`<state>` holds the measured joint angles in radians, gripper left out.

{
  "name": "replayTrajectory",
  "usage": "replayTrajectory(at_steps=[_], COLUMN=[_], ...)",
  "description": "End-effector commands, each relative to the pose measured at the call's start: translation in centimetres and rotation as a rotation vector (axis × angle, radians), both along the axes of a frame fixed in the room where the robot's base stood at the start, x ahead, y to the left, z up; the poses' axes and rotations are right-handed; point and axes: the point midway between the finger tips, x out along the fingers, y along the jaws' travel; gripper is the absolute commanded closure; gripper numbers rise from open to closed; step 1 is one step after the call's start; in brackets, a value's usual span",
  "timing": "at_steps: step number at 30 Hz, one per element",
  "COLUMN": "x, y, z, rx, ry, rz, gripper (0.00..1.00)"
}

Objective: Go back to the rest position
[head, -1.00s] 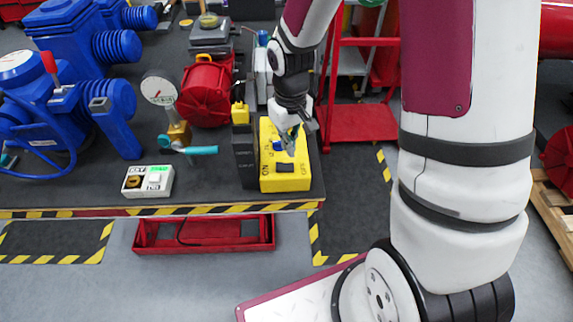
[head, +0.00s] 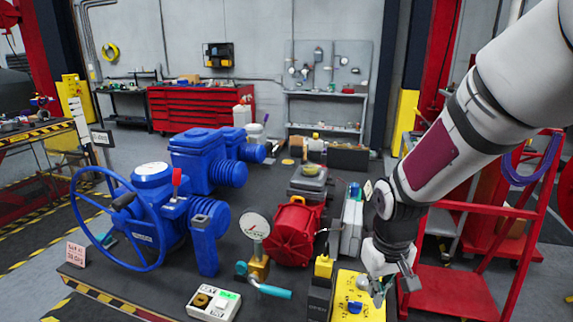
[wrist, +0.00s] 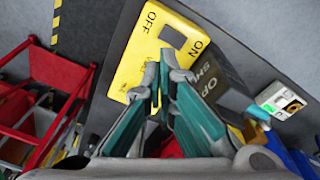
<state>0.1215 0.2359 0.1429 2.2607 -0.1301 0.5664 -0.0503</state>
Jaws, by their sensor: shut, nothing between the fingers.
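My gripper (head: 378,295) is shut and empty. In the wrist view, my gripper's fingers (wrist: 160,78) overlap the lower edge of the yellow box (wrist: 150,48), whose ON and OFF labels show. I cannot tell whether the fingertips touch the box. The fingers hide part of the box in the wrist view.
A blue valve actuator with a handwheel (head: 75,225), a gauge (head: 256,226) and a red reel (head: 293,235) stand on the dark table left of my gripper. A white button box (head: 213,304) lies at the front. A red cart (head: 450,283) stands right.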

Motion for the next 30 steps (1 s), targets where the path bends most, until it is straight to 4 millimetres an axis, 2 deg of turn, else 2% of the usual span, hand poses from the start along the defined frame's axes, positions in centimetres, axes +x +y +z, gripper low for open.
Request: replayTrajectory(at_steps=[1,6,15,21,24,30], x=[-0.5,-3.0,-8.9,-13.2,-14.9,-16.7], y=[-0.1,-0.2,0.0,0.3,0.4,0.6], z=[2.2,7.7,15.2,18.3,19.1,19.7], rx=[-0.008,-0.017,0.005,0.041,0.061,0.083], ry=[-0.033,-0.113,-0.255,-0.345,-0.376,-0.407], rz=[-0.01,-0.046,-0.107,-0.138,-0.149,-0.158], gripper=[1.0,1.0,1.0,1.0,1.0,1.0])
